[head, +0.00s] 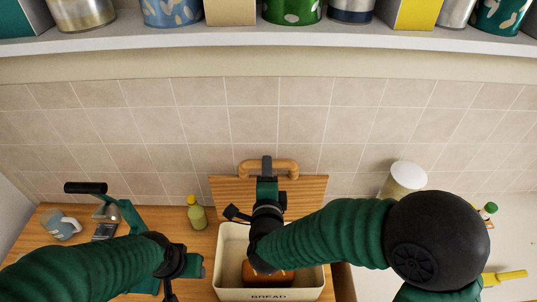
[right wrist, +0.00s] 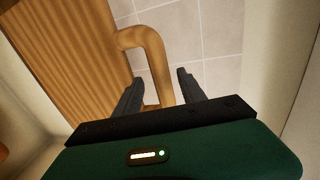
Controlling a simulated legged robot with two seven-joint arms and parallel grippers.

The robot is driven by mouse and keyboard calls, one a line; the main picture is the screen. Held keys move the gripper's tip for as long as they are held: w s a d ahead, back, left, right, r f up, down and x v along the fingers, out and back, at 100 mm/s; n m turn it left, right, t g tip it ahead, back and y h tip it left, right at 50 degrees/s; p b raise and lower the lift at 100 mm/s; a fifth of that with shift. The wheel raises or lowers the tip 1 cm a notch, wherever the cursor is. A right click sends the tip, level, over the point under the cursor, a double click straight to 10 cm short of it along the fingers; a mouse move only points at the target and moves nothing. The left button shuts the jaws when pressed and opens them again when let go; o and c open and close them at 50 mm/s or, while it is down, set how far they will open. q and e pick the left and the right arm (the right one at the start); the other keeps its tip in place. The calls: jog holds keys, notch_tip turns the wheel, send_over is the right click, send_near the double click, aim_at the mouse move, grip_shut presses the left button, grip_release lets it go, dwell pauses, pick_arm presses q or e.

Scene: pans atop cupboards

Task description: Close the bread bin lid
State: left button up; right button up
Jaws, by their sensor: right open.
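The cream bread bin (head: 224,245), marked BREAD, stands on the counter with its top open and a brown loaf (head: 258,278) inside. Its wooden lid (head: 309,190) is raised at the back, with a wooden handle (head: 287,164) on its upper edge. My right gripper (head: 267,165) is at the handle. In the right wrist view its open fingers (right wrist: 158,80) are on either side of the handle (right wrist: 155,62), beside the lid (right wrist: 60,50). My left gripper (head: 170,290) is low at the left, by the bin; its fingers are not clear.
A yellow-green bottle (head: 196,214) stands left of the bin. A grey-blue mug (head: 62,224) and a green device with a black handle (head: 85,188) stand further left. A white canister (head: 404,178) is at the right. A shelf of tins (head: 268,38) runs overhead.

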jog(key=p+x, duration=0.1)
jog(key=x, duration=0.5)
jog(key=shift+w+d+p, duration=0.3)
jog(key=shift+d, duration=0.1)
jog(key=shift+a, duration=0.1)
jog(key=shift+c, duration=0.5)
jog(key=shift+a, duration=0.15)
jog(key=shift+c, duration=1.3)
jog(key=shift+f, duration=0.1)
grip_shut()
jog(key=shift+f, duration=0.1)
